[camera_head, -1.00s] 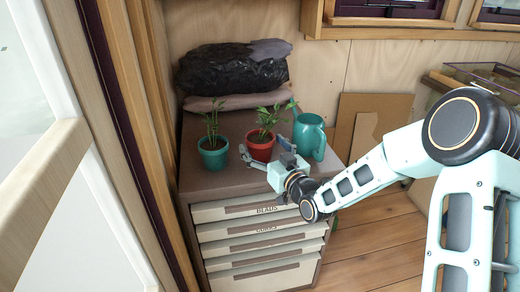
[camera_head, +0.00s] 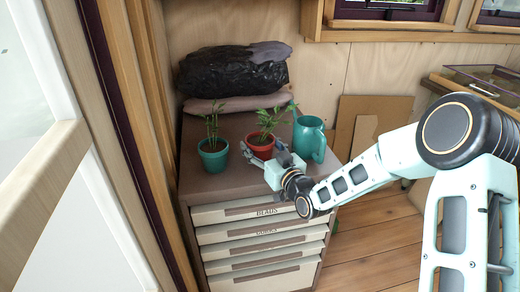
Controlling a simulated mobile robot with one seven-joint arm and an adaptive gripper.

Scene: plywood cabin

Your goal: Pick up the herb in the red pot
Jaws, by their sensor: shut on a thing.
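The herb in the red pot (camera_head: 261,151) stands upright on top of the drawer cabinet (camera_head: 228,184), with green leaves (camera_head: 268,122) above the rim. My gripper (camera_head: 263,155) reaches in from the front right, and its fingers lie at the pot's front and sides. It is shut on the red pot. The gripper hides the lower right part of the pot. I cannot tell whether the pot's base touches the cabinet top.
A teal pot with a herb (camera_head: 213,160) stands close to the left. A teal watering can (camera_head: 309,138) stands close to the right. A black bag (camera_head: 232,73) on a brownish sack (camera_head: 215,105) lies behind. The cabinet top's front left is clear.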

